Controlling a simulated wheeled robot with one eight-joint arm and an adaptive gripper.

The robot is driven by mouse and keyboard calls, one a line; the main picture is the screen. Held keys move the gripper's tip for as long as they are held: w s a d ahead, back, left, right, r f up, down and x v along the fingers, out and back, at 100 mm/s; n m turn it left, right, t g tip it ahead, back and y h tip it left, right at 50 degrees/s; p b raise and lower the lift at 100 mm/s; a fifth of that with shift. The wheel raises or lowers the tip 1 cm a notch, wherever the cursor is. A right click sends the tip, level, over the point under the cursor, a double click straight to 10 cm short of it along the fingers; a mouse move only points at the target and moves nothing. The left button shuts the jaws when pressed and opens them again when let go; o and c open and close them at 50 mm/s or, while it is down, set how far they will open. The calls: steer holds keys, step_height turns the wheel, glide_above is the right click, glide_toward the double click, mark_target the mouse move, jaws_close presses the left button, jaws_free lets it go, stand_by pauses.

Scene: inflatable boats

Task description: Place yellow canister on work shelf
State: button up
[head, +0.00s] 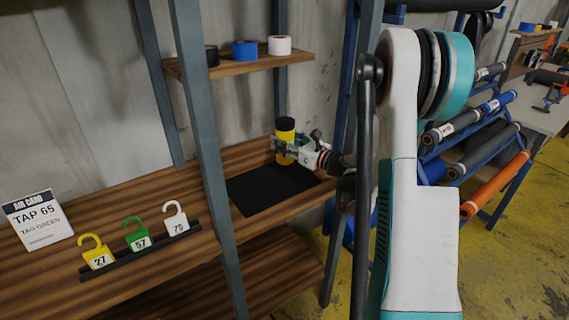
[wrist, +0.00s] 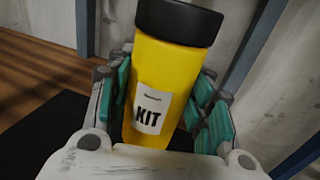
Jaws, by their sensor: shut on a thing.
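The yellow canister (head: 285,145) has a black lid and stands near the back of the wooden work shelf (head: 180,192), over or at the far edge of a black mat (head: 272,188). In the wrist view the canister (wrist: 165,85) shows a white label reading KIT and looks slightly tilted in the picture. My gripper (head: 280,150) is shut around it, with teal finger pads (wrist: 168,100) on both sides. The canister's base is hidden, so I cannot tell whether it touches the mat.
An air card (head: 38,220) reading TAP 65 and yellow, green and white tags (head: 140,238) sit on the left of the shelf. A grey-blue post (head: 210,160) stands in front. An upper shelf (head: 240,64) holds tape rolls. A blue rack (head: 465,140) with rolls stands at right.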

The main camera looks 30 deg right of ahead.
mark_target(292, 160)
steer(key=shift+f+b, duration=0.9)
steer(key=shift+f, duration=2.2)
steer(key=shift+f, duration=0.1)
steer(key=o, duration=1.2)
steer(key=shift+o, duration=0.2)
steer(key=v, duration=1.1)
steer(key=shift+s+d, duration=0.1)
steer(key=shift+s, duration=0.45)
